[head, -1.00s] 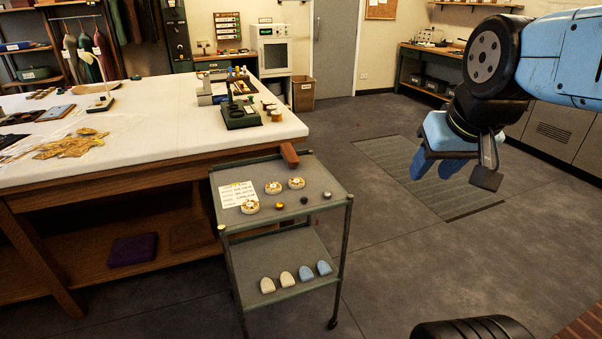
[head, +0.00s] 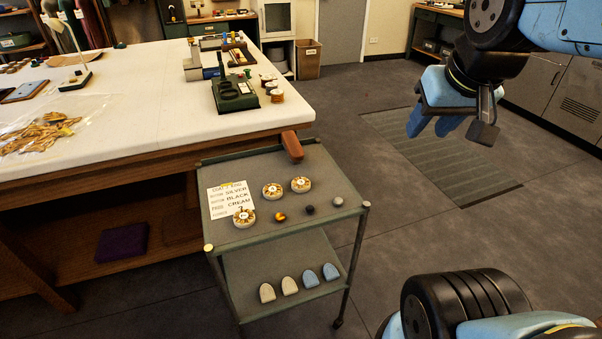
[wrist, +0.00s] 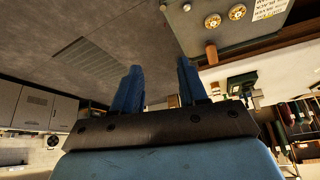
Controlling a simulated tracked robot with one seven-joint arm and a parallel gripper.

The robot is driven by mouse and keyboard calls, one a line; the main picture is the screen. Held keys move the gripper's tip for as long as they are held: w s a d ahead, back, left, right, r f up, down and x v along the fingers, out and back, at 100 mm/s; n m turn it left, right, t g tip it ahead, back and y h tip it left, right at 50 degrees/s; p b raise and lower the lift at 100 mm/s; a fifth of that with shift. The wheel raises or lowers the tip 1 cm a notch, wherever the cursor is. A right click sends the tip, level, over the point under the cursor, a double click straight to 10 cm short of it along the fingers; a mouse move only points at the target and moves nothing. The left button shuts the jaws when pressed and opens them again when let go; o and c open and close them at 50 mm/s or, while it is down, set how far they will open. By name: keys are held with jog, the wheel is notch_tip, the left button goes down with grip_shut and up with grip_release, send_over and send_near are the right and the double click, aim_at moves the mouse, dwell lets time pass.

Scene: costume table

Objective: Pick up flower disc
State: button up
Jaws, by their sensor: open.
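Three round cream discs with gold patterned tops sit on the top shelf of a small grey trolley (head: 325,180). Two are side by side, a left one (head: 272,190) and a right one (head: 301,184). The third disc (head: 243,218) lies nearer, overlapping the edge of a printed card (head: 226,200). Which disc is the flower disc I cannot tell. My gripper (head: 434,126) hangs over the floor, right of and apart from the trolley, with blue fingers open and empty. In the wrist view my gripper (wrist: 157,88) shows spread fingers, with two discs (wrist: 225,16) beyond.
Several rounded pieces (head: 290,285) are on the lower shelf. A big white-topped table (head: 150,110) adjoins the trolley, and a brown block (head: 292,146) juts over the trolley's back edge.

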jog(key=o, duration=0.3)
jog(key=shift+w+a, duration=0.2)
jog(key=shift+w, duration=0.1)
jog(key=o, duration=0.6)
jog(key=w+a+f+m+g, duration=0.1)
jog(key=w+a+f, duration=0.1)
jog(key=w, duration=0.4)
jog(key=shift+w+a+f+m, duration=0.15)
jog(key=shift+w+f+m, duration=0.1)
jog(key=shift+m, duration=0.15)
jog(key=m+h, duration=0.2)
jog(key=m, duration=0.2)
send_over(301, 183)
jog(key=s+a, duration=0.1)
jog(key=s, duration=0.1)
jog(key=shift+g, duration=0.4)
notch_tip(301, 183, down, 25)
jog(key=shift+a+r, duration=0.1)
jog(key=shift+r, duration=0.05)
jog(key=shift+x, duration=2.6)
